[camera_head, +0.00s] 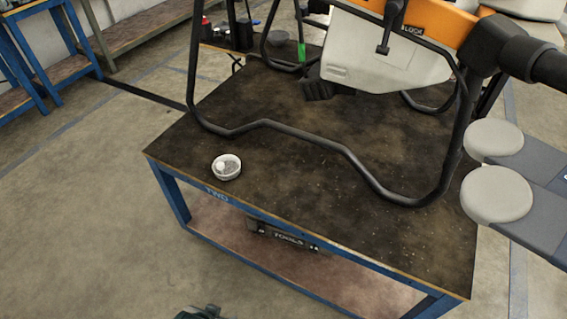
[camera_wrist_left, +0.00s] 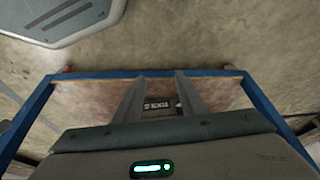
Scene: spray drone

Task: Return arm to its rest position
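My left gripper (camera_wrist_left: 160,80) is in the left wrist view, its two dark grey fingers apart with nothing held between them. It points toward the lower shelf (camera_wrist_left: 82,95) of the blue-framed table, with the box marked TOOLS (camera_wrist_left: 158,107) seen between the fingers. I cannot tell how far the fingertips are from the box. A small dark part at the bottom edge of the head view seems to belong to my left arm. My right gripper shows in neither view.
A white and orange drone (camera_head: 385,55) stands on black legs on the dark tabletop (camera_head: 290,165). A small white dish (camera_head: 227,173) sits near the table's left corner. Two pale, round-ended parts (camera_head: 497,194) jut in at right. Other benches (camera_head: 68,70) stand back left; the left floor is clear.

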